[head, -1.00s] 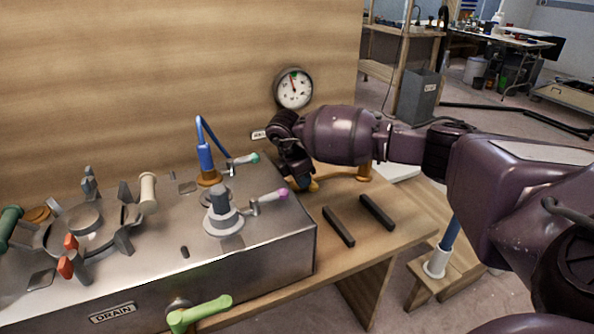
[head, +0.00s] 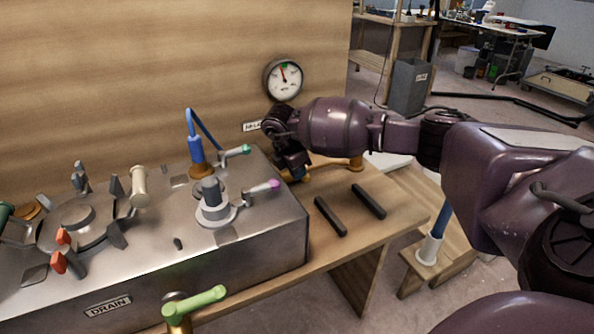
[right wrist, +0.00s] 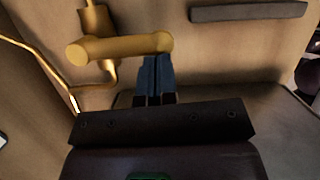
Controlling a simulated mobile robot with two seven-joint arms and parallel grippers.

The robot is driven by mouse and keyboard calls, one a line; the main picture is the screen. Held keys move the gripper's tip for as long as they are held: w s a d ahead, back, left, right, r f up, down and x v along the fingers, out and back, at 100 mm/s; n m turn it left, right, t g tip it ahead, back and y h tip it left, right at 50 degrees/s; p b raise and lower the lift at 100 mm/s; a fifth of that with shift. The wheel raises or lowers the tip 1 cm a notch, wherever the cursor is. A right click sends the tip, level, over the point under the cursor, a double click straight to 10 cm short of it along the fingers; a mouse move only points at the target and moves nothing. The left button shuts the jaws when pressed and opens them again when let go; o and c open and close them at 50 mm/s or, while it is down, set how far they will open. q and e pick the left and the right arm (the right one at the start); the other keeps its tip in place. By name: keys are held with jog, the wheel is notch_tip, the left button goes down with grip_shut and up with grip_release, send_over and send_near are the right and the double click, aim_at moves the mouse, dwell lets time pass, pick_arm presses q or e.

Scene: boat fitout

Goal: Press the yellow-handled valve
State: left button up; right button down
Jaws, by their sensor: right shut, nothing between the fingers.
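The yellow-handled valve (right wrist: 120,47) shows in the right wrist view as a thick yellow bar on a yellow stem, with a thin yellow pipe beside it. My right gripper (right wrist: 157,68) is shut and empty. Its blue fingertips are at the right end of the yellow bar and overlap it in the picture; I cannot tell whether they touch. In the head view my right gripper (head: 296,173) points down behind the right end of the metal console, and its wrist hides most of the valve. My left gripper is not in view.
A light-green handle (head: 195,304) sticks out in front. Two dark bars (head: 330,216) (head: 368,201) lie on the wooden bench. A pressure gauge (head: 283,80) hangs on the wooden wall.

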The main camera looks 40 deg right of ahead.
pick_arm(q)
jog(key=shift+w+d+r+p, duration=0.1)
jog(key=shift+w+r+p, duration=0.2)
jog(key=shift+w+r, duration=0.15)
pick_arm(e)
jog(key=shift+s+d+n, duration=0.2)
jog(key=shift+d+n, duration=0.25)
jog(key=shift+n, duration=0.15)
